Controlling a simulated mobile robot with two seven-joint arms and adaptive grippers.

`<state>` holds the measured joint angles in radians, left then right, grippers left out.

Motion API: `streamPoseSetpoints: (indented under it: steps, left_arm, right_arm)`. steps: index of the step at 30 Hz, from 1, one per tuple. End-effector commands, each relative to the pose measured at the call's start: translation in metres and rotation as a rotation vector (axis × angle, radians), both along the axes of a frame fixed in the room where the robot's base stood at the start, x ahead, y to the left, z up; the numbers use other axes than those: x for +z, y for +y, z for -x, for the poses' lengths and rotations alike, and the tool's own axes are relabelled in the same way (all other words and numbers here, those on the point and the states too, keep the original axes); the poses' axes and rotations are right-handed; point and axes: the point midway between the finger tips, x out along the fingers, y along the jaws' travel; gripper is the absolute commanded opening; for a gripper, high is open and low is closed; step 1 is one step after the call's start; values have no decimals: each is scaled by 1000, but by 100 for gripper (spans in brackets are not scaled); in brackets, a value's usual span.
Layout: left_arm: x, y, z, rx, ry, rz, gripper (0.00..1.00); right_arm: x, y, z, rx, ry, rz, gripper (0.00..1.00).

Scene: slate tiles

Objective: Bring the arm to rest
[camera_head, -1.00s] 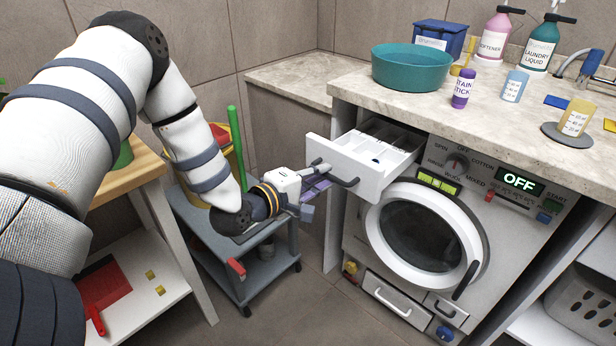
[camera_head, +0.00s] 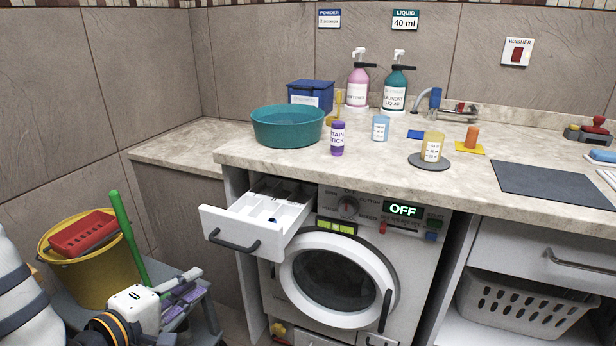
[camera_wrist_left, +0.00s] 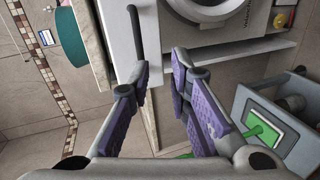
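My left gripper (camera_head: 190,286) is at the lower left of the head view, with purple-padded fingers. In the left wrist view its fingers (camera_wrist_left: 160,68) stand apart with nothing between them: it is open and empty. The washer's white detergent drawer (camera_head: 262,218) is pulled out. Its dark handle (camera_head: 234,242) is up and to the right of the fingers, with a gap between. The handle also shows beyond the fingertips in the left wrist view (camera_wrist_left: 136,32). Part of my left arm shows at the lower left edge. My right gripper is not in view.
The washing machine (camera_head: 400,262) has its round door closed and its display reads OFF. A yellow bucket (camera_head: 78,279) with a red item stands beside my left gripper, near a green stick (camera_head: 128,235). A teal basin (camera_head: 287,130) and bottles stand on the counter (camera_head: 450,178).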

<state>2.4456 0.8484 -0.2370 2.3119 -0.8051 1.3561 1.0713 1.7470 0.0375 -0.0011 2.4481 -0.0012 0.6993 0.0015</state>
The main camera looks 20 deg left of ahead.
Motion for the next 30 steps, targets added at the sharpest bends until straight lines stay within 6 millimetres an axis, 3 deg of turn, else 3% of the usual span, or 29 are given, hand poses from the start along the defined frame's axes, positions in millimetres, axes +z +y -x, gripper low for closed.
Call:
streamPoseSetpoints:
  steps: [2, 5, 7, 9, 12, 15, 19, 30]
  left_arm:
    - [-39, -25, 22, -115, 188, -171, 18]
    - [-105, -60, 86, -362, 498, -437, 18]
    - [-139, -79, 143, -566, 689, -586, 18]
    - [-160, -94, 202, -773, 846, -694, 18]
    - [-172, -107, 274, -1030, 1007, -783, 18]
    - [-172, -112, 320, -1201, 1097, -819, 18]
    - [-171, -114, 342, -1287, 1137, -829, 18]
    - [-171, -114, 342, -1286, 1137, -829, 18]
  right_arm:
    - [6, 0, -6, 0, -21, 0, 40]
    - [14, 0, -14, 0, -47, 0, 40]
    - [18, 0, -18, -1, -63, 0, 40]
    - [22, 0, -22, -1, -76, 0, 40]
    - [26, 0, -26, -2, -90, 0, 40]
    - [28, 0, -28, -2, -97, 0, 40]
    - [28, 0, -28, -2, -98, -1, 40]
    - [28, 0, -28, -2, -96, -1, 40]
